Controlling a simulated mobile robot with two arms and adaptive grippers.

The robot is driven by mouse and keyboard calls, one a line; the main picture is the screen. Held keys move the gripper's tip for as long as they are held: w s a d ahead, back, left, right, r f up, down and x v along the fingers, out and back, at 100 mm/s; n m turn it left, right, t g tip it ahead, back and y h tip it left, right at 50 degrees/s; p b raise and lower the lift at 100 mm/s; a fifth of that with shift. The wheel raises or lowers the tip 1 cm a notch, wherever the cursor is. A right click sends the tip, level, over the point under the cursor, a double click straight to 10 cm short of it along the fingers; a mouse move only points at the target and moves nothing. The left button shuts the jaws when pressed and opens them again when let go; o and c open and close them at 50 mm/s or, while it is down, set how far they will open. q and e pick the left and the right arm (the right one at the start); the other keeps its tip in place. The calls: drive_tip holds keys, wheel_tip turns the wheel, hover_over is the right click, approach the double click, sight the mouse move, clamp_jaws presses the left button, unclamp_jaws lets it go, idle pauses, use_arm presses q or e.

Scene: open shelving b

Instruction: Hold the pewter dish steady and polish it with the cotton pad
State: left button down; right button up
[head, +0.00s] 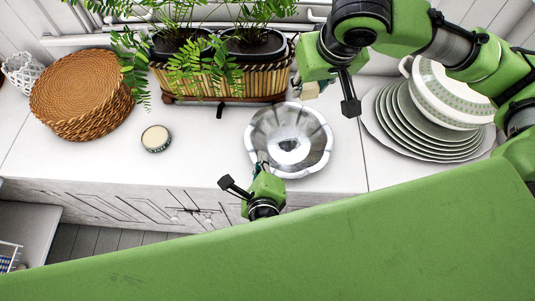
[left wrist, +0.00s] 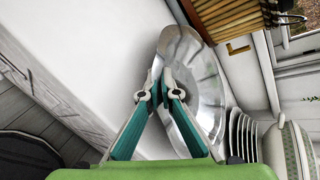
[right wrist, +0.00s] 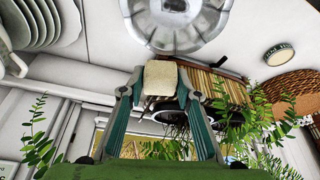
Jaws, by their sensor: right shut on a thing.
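The pewter dish (head: 290,140), silver with a scalloped rim, sits on the white counter. It also shows in the left wrist view (left wrist: 195,75) and at the top of the right wrist view (right wrist: 175,25). My left gripper (head: 262,168) is at the dish's near-left rim. Its fingertips (left wrist: 163,82) are close together with the thin rim between them. My right gripper (head: 312,86) is shut on the cream cotton pad (right wrist: 160,77), which also shows in the head view (head: 308,90). The pad is held beyond the dish's far-right rim, apart from it.
A planter basket (head: 222,83) with ferns stands behind the dish. A round tin (head: 155,139) and woven mats (head: 82,95) are to the left. Stacked plates (head: 420,130) and a patterned bowl (head: 445,95) are at the right.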

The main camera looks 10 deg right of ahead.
drive_tip(key=shift+f, duration=0.1)
wheel_tip(320, 180, down, 11)
drive_tip(key=w+a+n+g+y, duration=0.1)
drive_tip(key=a+n+y, duration=0.15)
drive_tip(key=n, duration=0.65)
hover_over(285, 138)
drive_tip(key=s, duration=0.1)
drive_tip(key=shift+y, duration=0.35)
drive_tip(key=shift+d+f, duration=0.25)
drive_tip(key=shift+f, duration=1.55)
drive_tip(key=shift+d+f, duration=0.2)
drive_tip(key=shift+f, duration=1.6)
drive_tip(key=shift+f, duration=1.05)
